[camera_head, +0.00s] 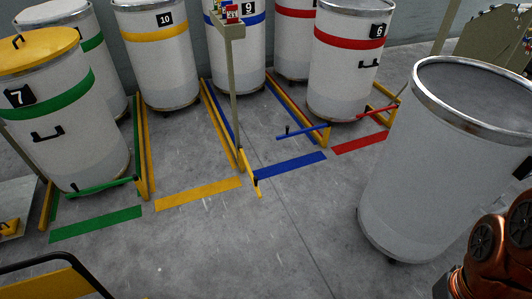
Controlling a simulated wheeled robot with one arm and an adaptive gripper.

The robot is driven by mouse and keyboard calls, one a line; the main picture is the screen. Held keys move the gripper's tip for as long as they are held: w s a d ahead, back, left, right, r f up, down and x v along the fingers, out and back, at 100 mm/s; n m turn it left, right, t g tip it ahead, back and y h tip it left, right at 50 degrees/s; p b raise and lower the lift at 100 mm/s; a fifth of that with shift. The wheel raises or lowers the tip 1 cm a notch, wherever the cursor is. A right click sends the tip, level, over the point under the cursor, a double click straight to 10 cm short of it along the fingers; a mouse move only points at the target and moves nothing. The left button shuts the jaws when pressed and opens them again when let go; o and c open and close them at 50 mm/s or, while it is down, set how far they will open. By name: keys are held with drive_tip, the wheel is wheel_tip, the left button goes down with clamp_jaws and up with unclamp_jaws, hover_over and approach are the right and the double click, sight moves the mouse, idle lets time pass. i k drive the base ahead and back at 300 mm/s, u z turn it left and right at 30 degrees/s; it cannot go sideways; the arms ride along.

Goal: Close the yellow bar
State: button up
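The yellow bar (249,173) is a short bar with a dark handle near its free end. It sits at the front right corner of the yellow bay and points out towards me. It is swung open, not across the bay's front. A yellow floor stripe (198,194) marks the front of that bay. A white can with a yellow band and number 10 (155,60) stands at the back of the bay. My gripper is not in view.
The green bar (100,187), blue bar (303,132) and red bar (377,110) lie across their bays. A thin post (233,95) stands behind the yellow bar. A large unnumbered can (440,165) stands at right. The floor before the yellow stripe is clear.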

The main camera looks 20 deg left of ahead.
sight(249, 167)
drive_tip(key=i, duration=0.7)
drive_tip(key=u, duration=0.65)
drive_tip(key=i, duration=2.6)
drive_tip(key=u, duration=1.85)
